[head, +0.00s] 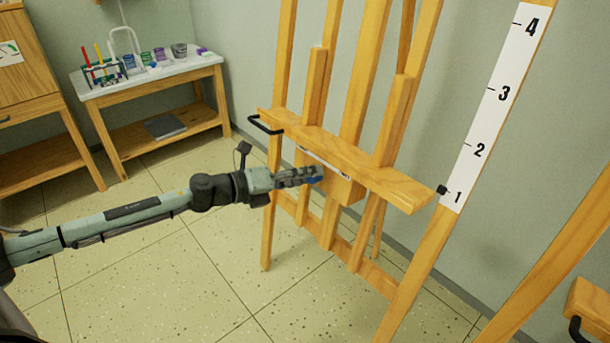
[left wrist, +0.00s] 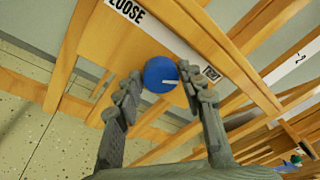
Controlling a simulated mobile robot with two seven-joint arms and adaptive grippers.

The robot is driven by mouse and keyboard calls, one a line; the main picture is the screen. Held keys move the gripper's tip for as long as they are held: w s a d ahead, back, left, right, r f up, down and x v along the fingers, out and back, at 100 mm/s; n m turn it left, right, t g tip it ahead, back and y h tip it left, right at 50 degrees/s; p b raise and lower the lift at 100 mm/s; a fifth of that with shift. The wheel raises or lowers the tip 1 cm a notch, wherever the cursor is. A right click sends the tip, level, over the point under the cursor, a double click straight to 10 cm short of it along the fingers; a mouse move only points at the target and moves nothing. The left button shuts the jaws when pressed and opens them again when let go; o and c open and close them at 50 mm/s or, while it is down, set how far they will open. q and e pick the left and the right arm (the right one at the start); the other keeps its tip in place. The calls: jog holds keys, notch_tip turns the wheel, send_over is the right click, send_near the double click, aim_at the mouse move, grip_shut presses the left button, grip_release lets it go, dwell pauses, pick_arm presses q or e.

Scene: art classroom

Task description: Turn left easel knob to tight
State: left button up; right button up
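The wooden easel (head: 345,160) stands in front of me. Its round blue knob (left wrist: 160,73) has a white line pointing right in the left wrist view. A white strip beside it reads LOOSE (left wrist: 126,10) at its left end; the lettering at the other end is partly hidden by a finger. In the head view my left gripper (head: 305,176) is at the front of the easel below the ledge, covering most of the knob. In the left wrist view its fingers (left wrist: 160,80) are spread on either side of the knob. I cannot tell whether they touch it. My right gripper is not in view.
A black handle (head: 264,126) sticks out at the ledge's left end. A numbered scale (head: 490,105) with a black pointer (head: 442,190) is at the easel's right. A side table (head: 205,64) with jars and a tube rack stands at the back left. Open floor lies between.

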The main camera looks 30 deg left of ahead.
pick_arm(q)
jog(key=shift+o, duration=1.3)
jog(key=v, duration=1.2)
jog(key=shift+a, duration=0.1)
